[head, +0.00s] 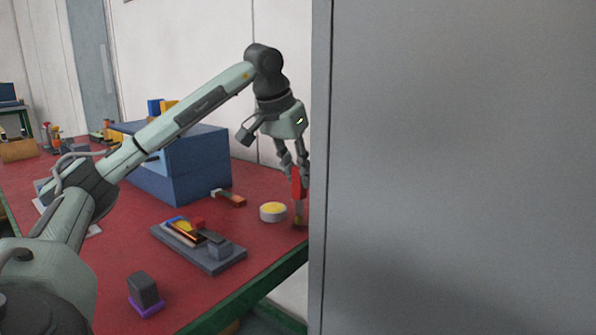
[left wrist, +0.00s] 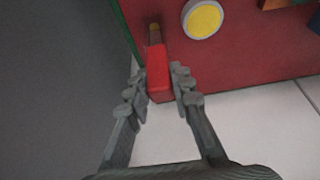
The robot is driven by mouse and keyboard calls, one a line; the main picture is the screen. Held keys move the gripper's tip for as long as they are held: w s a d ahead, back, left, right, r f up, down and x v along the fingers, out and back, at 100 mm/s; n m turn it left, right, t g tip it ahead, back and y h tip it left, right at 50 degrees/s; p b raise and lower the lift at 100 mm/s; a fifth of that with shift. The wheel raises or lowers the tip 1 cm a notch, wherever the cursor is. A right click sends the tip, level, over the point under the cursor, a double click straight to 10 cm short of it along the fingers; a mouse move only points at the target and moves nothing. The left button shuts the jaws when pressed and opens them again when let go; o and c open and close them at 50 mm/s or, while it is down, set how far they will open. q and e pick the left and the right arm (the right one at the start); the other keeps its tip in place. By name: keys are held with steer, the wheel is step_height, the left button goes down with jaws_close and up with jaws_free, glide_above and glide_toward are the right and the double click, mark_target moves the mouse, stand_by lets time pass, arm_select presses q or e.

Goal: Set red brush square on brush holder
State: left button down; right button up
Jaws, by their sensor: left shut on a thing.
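The red brush (head: 297,186) is upright at the right end of the red table, its brownish tip close to or touching the tabletop. My left gripper (head: 293,166) is shut on its red handle from above. In the left wrist view the red brush (left wrist: 158,70) is between the fingers of my left gripper (left wrist: 160,85), tip towards the table. A grey flat rack (head: 228,262) with several coloured pieces lies left of the brush; I cannot tell for certain that it is the brush holder. My right gripper is not in view.
A round white tin with a yellow top (head: 272,211) stands just left of the brush. An orange-handled tool (head: 231,198), a blue box (head: 190,178) and a dark block on a purple base (head: 144,293) are farther left. A large grey panel (head: 450,160) hides the right side.

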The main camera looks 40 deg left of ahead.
arm_select(q)
steer(key=c, duration=1.3)
jaws_free()
steer(key=shift+o, duration=0.2)
steer(key=shift+r, duration=0.1)
steer(key=v, duration=1.1)
steer(key=shift+s+r, duration=0.15)
steer(key=shift+r, duration=0.2)
